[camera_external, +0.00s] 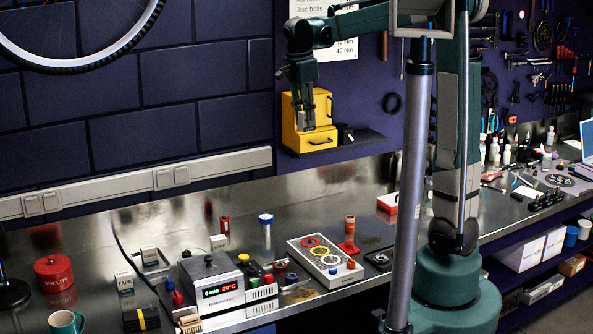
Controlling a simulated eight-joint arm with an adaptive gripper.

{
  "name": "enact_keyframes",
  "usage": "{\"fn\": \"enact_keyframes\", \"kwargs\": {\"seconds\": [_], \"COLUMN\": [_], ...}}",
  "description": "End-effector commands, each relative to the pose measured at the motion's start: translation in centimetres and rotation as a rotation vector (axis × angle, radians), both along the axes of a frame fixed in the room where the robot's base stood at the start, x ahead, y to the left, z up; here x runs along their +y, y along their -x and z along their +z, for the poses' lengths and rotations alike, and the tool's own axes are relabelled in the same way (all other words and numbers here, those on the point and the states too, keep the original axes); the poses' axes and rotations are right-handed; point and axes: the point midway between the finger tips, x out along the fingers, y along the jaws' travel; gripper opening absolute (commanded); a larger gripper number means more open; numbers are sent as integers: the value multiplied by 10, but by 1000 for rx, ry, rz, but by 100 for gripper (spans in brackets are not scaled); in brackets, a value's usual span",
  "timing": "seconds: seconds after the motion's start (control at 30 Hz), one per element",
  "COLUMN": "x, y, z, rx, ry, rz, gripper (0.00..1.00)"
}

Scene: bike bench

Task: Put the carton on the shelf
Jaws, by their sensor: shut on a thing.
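My gripper (304,127) points down in front of a yellow box-like unit (319,142) with dark handles, at the dark wall shelf (366,138). A small upright carton lettered TAPE (125,286) stands on the bench at the lower left. I cannot tell which box the task means.
A small dark item (345,134) sits on the shelf right of the yellow unit; the shelf's right end is bare. Below, the metal bench holds a display box (219,292), a panel with coloured rings (324,262), a red tin (54,273) and a mug (66,322).

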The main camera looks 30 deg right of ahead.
Motion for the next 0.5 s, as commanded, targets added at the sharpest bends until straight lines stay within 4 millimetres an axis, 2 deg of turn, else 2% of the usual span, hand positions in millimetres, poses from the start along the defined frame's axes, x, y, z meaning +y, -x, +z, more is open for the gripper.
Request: {"fn": "enact_keyframes", "kwargs": {"seconds": [0.03, 0.5], "x": [-14, -126], "y": [-2, -5], "z": [0, 0], "rx": [0, -2], "ry": [0, 0], "rz": [-7, -26], "gripper": [8, 8]}}
